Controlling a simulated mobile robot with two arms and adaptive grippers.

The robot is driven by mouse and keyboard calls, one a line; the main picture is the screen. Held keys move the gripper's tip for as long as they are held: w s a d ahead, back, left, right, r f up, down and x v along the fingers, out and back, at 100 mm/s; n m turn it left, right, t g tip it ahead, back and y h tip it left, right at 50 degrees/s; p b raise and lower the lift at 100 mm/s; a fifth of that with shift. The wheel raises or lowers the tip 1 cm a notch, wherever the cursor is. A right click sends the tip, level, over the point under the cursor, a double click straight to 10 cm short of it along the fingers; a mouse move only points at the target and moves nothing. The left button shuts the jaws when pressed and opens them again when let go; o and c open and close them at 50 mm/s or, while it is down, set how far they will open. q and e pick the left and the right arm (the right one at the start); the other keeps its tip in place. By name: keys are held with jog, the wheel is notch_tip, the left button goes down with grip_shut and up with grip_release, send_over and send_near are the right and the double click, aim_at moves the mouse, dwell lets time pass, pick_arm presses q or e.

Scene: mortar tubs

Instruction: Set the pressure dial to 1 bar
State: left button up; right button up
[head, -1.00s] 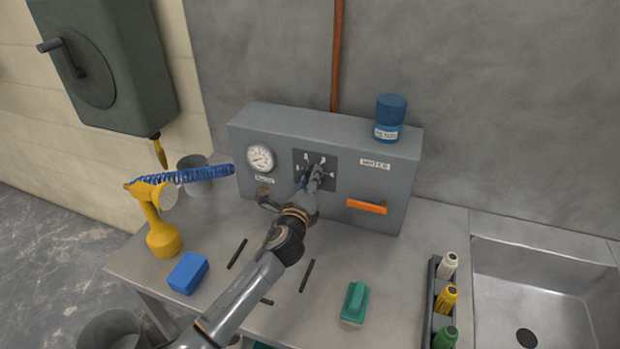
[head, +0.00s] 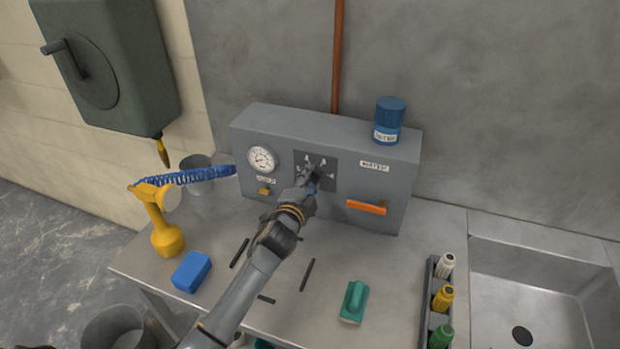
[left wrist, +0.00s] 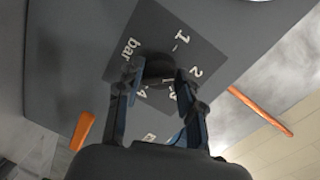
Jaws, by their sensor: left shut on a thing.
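The pressure dial's dark square plate (head: 328,177) is on the front of a grey box, with pale marks around the knob. In the left wrist view the plate shows the figures 1, 2 and the word bar; other figures are partly hidden. My left gripper (head: 310,179) reaches the plate from the front. In the left wrist view its two fingers are shut on the dark round dial knob (left wrist: 160,67), one on each side. I cannot tell for sure which figure the knob points to. My right gripper is not in view.
A round gauge (head: 262,159) with a red needle, too small to read, is left of the dial. An orange handle (head: 366,208) is to the right. A blue jar (head: 389,120) stands on the box. A yellow sprayer (head: 160,220) and blue sponge (head: 191,271) are on the bench.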

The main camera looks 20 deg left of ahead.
pick_arm(q)
jog(key=shift+a+n+h+p, duration=0.1)
jog(key=shift+n+h+p, duration=0.3)
jog(key=shift+n, duration=1.7)
jog(key=shift+n+h+p, duration=0.3)
jog(key=shift+n+p, duration=0.05)
jog(key=shift+n, duration=1.75)
jog(key=o, duration=1.2)
jog(key=shift+c, duration=0.2)
jog(key=s+a+r, duration=0.1)
jog(key=s, duration=1.1)
jog(key=shift+w, duration=0.1)
